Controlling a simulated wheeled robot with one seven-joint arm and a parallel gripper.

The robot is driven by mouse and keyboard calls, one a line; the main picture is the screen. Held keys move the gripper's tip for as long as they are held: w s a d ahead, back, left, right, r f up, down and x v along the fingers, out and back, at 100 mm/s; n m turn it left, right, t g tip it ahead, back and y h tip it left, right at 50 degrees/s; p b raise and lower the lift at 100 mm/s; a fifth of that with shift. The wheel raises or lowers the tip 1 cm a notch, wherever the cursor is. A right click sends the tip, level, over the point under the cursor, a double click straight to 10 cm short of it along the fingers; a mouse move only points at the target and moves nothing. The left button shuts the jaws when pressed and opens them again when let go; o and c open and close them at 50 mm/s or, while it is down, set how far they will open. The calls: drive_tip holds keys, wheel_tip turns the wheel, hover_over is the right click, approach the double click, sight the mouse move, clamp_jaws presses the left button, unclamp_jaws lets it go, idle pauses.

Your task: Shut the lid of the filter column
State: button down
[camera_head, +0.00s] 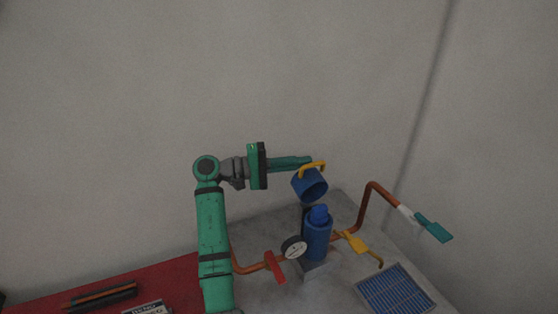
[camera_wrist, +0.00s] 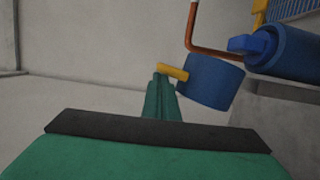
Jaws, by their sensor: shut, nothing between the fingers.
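The filter column (camera_head: 317,240) is a blue upright cylinder on a grey block, with a lighter blue piece sticking out of its top. Its lid (camera_head: 310,187) is a blue cup with a yellow handle (camera_head: 313,168), raised and tilted above the column, so the column stands open. In the wrist view the lid (camera_wrist: 214,82) is right of my fingers and the column (camera_wrist: 287,54) lies at the upper right. My gripper (camera_head: 308,161) is shut and empty, its green fingertips at the yellow handle. In the wrist view the fingertips (camera_wrist: 161,78) overlap the handle's end; I cannot tell whether they touch.
A copper pipe (camera_head: 367,208) runs behind the column, with a teal handle (camera_head: 433,228) at right. A yellow valve handle (camera_head: 355,242), a round gauge (camera_head: 293,248) and a red handle (camera_head: 275,267) flank the column. A blue grille (camera_head: 396,291) lies front right. Left is a red surface (camera_head: 60,303).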

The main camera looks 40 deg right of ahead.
drive_tip(key=s+a+f+m+t, duration=0.1)
drive_tip(key=s+f+m, duration=0.3)
drive_tip(key=s+m, duration=0.2)
drive_tip(key=s+a+f+m+t+y, duration=0.1)
drive_tip(key=s+a+f+m+t, duration=0.1)
drive_tip(key=s+f+m, duration=0.3)
drive_tip(key=shift+s+a+f+m+t, duration=0.3)
drive_tip(key=shift+s+m, duration=0.5)
drive_tip(key=shift+s, duration=1.55)
drive_tip(key=shift+f, duration=0.15)
drive_tip(key=v, duration=1)
drive_tip(key=shift+r, duration=0.4)
drive_tip(key=shift+d, duration=0.1)
